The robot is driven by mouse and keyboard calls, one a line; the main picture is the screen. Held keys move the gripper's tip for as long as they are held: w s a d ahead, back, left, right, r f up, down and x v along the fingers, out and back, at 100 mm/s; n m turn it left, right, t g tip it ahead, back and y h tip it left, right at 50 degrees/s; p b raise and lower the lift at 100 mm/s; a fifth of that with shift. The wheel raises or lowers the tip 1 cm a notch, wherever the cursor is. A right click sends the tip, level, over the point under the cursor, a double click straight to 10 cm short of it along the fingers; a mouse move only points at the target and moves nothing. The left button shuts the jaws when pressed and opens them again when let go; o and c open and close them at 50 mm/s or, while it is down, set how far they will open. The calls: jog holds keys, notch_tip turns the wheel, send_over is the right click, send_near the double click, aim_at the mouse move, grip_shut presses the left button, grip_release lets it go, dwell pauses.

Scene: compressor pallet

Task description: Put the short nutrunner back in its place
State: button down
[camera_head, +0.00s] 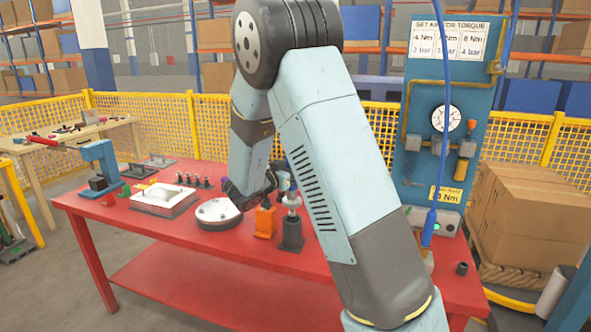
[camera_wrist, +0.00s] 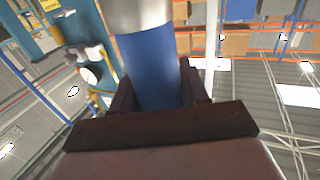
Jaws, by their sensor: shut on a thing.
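My gripper (camera_wrist: 160,98) is shut on the short nutrunner (camera_wrist: 146,60), a blue cylinder with a silver-grey section above it in the wrist view. In the head view, my gripper (camera_head: 270,182) is low over the red table, partly hidden by my forearm. A blue and grey tool body shows beside the gripper, above a dark grey stand (camera_head: 292,236). A silvery piece sits between them; whether the tool touches the stand is unclear. An orange stand (camera_head: 264,222) is just left of the grey one.
The red table (camera_head: 150,235) also carries a round metal cover (camera_head: 217,213), a white tray-like housing (camera_head: 163,200), several small dark fittings and a blue press (camera_head: 101,168). A blue panel with a gauge (camera_head: 446,118) stands at the right. A small dark socket (camera_head: 462,268) is near the right edge.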

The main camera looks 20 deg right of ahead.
jog(key=shift+f, duration=2.8)
dwell(1.3)
jog(key=shift+c, duration=2.4)
grip_release()
jog(key=shift+f, duration=0.1)
jog(key=v, duration=1.3)
jog(key=shift+s+a, duration=0.2)
jog(key=shift+a, duration=0.15)
